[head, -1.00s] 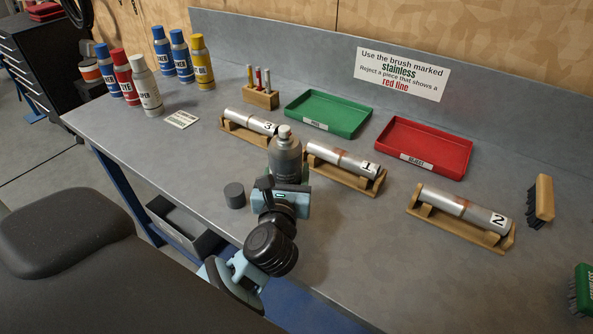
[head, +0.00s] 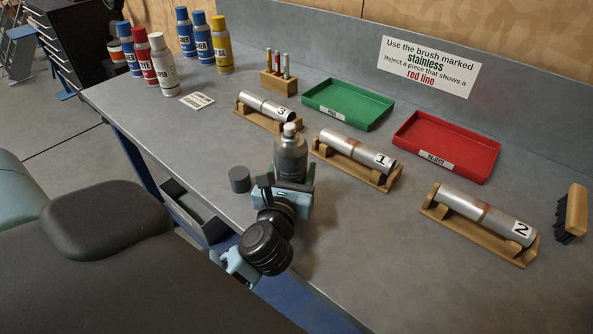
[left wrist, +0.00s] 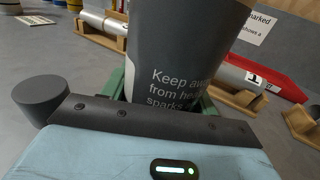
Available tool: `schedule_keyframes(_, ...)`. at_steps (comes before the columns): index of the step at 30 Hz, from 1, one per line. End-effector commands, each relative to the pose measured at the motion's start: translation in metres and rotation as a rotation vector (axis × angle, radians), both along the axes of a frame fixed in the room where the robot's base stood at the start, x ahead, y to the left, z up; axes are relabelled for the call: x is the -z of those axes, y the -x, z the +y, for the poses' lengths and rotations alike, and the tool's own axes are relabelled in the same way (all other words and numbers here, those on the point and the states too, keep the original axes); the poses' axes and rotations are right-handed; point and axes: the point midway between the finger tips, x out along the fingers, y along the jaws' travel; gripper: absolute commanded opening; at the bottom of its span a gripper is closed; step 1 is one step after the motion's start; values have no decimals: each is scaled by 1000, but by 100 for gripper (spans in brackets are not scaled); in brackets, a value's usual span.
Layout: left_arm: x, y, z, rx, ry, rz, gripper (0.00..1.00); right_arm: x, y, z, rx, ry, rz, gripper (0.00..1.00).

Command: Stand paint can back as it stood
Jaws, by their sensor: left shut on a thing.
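The paint can (head: 291,157) is a dark grey spray can with a pale nozzle on top, roughly upright near the bench's front edge. Its wall with a "Keep away from heat" warning fills the middle of the left wrist view (left wrist: 182,50). My left gripper (head: 289,183) is shut around the can's lower body, which hides the can's base. I cannot tell whether the base touches the bench. A dark grey cap (head: 239,179) stands on the bench left of the can, and it also shows in the left wrist view (left wrist: 40,100). My right gripper is not in view.
Wooden cradles hold metal tubes 3 (head: 265,106), 1 (head: 350,151) and 2 (head: 480,214) behind and right of the can. A green tray (head: 347,103) and red tray (head: 445,146) lie farther back. Several bottles (head: 163,68) and a small card (head: 197,101) are at left.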

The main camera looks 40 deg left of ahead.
Motion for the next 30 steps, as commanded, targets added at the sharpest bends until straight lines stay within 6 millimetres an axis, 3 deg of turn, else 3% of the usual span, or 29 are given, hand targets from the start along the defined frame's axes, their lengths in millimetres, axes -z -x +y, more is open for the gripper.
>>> schedule_keyframes(5, 4, 0, 0, 0, 1, 0, 22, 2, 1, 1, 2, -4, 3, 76)
schedule_keyframes(6, 4, 0, 0, 0, 0, 1, 64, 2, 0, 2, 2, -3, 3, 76)
schedule_keyframes(10, 4, 0, 0, 0, 0, 1, 81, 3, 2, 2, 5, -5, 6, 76)
schedule_keyframes(21, -2, 0, 0, 0, 0, -1, 81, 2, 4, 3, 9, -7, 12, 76)
schedule_keyframes(30, 4, 47, -20, 2, 4, 8, 81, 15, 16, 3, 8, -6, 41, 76)
